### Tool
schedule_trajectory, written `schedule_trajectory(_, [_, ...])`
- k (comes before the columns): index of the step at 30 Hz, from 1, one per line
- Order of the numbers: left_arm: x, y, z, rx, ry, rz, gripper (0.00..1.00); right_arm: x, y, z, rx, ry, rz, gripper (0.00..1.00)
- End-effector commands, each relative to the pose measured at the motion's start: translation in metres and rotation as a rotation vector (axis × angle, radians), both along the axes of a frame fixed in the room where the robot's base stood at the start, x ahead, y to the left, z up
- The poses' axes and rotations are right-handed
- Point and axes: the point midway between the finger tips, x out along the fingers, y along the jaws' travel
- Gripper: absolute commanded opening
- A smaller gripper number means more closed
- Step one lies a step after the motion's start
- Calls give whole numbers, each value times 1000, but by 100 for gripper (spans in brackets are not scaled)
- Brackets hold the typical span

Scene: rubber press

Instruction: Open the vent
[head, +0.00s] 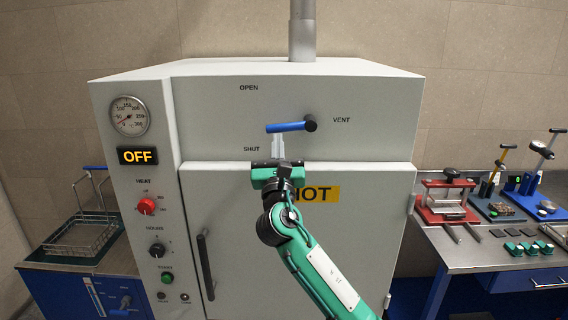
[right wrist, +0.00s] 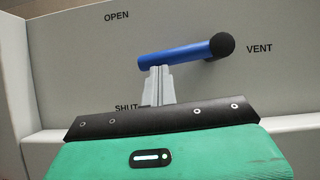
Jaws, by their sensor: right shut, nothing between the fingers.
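The vent lever (head: 290,127) is a blue bar with a black pivot knob (head: 310,123) at its right end, on the oven's upper front panel. It lies nearly level, its free left end between the words OPEN and SHUT, a little nearer SHUT. My right gripper (head: 278,143) is just below the bar, shut, with nothing between its fingers. In the right wrist view the fingertips (right wrist: 157,70) reach the underside of the blue bar (right wrist: 180,57) near its left end and seem to touch it. My left gripper is not in view.
The grey oven (head: 370,110) carries a gauge (head: 129,115), an OFF display (head: 138,156) and a door handle (head: 205,265). A wire basket (head: 85,235) stands at left. A metal table (head: 480,255) with a red press (head: 447,200) stands at right.

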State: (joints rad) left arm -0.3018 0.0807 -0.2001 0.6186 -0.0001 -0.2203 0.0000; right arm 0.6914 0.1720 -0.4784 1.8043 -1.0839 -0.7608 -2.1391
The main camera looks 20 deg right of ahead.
Motion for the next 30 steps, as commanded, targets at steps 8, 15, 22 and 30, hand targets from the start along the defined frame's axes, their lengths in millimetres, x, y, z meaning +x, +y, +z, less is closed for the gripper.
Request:
schedule_trajectory(8, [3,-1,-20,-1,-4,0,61,3,8,19,257,-71,-1,0])
schedule_trajectory(15, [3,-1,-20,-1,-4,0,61,4,10,39,452,-125,0,0])
schedule_trajectory(22, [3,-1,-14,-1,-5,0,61,4,8,52,444,-125,-1,0])
schedule_trajectory(30, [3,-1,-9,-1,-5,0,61,3,7,58,442,-124,0,0])
